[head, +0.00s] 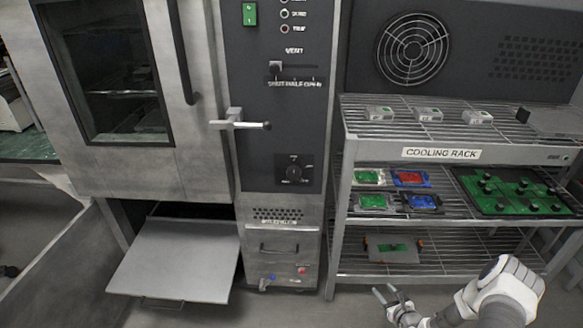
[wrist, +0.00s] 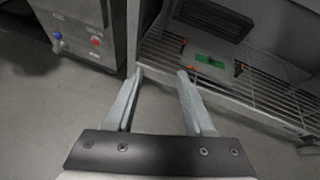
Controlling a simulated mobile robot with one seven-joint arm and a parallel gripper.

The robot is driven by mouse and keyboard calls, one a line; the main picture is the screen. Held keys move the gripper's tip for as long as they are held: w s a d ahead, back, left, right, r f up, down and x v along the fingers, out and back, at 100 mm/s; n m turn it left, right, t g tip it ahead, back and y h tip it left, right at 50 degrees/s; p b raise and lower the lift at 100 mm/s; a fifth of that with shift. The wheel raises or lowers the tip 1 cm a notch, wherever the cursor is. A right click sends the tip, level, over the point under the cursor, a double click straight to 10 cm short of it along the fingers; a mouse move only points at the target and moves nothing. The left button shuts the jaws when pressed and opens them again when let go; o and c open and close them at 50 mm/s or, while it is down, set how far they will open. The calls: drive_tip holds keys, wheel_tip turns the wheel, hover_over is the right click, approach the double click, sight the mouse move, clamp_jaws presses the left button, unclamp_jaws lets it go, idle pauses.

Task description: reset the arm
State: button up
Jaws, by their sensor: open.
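My gripper (head: 391,294) is at the lower right in the head view, low in front of the cooling rack (head: 345,215).
A grey oven (head: 200,150) with an upright handle stands left of the rack. A flat metal panel (head: 178,262) sticks out low beneath it. The rack's upper shelves hold small grey boxes (head: 428,114), coloured trays (head: 410,179) and a green board (head: 510,190). Floor in front is clear.

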drive_tip(key=w+a+r+n+g+y, duration=0.1)
drive_tip(key=a+r+n+y, duration=0.3)
drive_tip(key=r, duration=0.6)
drive_tip(key=w+a+r+n+g+y, duration=0.15)
drive_tip(key=a+r+n, duration=0.35)
drive_tip(key=r, duration=0.5)
drive_tip(key=w+a+r+n+g+y, duration=0.2)
drive_tip(key=a+r+n, duration=0.25)
drive_tip(key=r, duration=0.55)
drive_tip(key=s+a+r+n+g+h, duration=0.1)
drive_tip(key=s+a+r+n+g, duration=0.1)
drive_tip(key=s+a+r+n, duration=0.4)
drive_tip(key=s+a+r+n+g, duration=0.2)
drive_tip(key=s+r+n+g, duration=0.15)
drive_tip(key=r, duration=0.45)
drive_tip(key=s+d+r+n+t+h, duration=0.2)
drive_tip(key=s+r+n+h, duration=0.3)
drive_tip(key=s, duration=0.7)
drive_tip(key=s+d+r+n+t+h, duration=0.15)
drive_tip(key=s+r+n+h, duration=0.45)
drive_tip(key=s, duration=0.6)
wheel_tip(320, 180, up, 14)
drive_tip(key=m+y+p, duration=0.1)
drive_tip(key=y+p, duration=0.1)
drive_tip(key=p, duration=1.1)
drive_tip(key=shift+w+d, duration=0.2)
drive_tip(key=shift+d, duration=0.2)
drive_tip(key=shift+d+m+g, duration=0.1)
drive_tip(key=shift+m+g, duration=0.15)
drive_tip(key=shift+m, duration=0.05)
